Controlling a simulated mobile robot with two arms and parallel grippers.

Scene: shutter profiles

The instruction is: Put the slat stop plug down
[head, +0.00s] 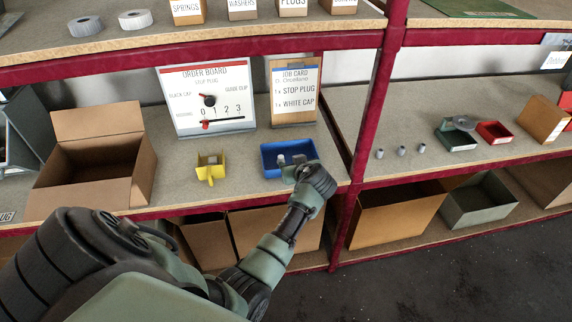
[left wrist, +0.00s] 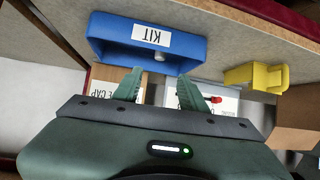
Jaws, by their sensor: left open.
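The blue kit tray (head: 270,165) stands on the middle shelf near its front edge. It also shows in the left wrist view (left wrist: 110,30), with an upside-down KIT label. Small grey pieces (head: 281,160) lie inside the tray. One small grey piece (left wrist: 160,54) shows by the tray in the left wrist view; I cannot tell for sure which piece is the slat stop plug. My left gripper (head: 292,172) is at the tray's right front side. In the left wrist view its fingers (left wrist: 160,91) are apart with nothing between them. My right gripper is not in view.
A yellow holder (head: 210,168) stands left of the tray, with an open cardboard box (head: 95,165) farther left. The order board (head: 208,97) and job card (head: 294,90) stand behind. Several grey plugs (head: 402,151) stand on the right shelf, past the red post (head: 376,90).

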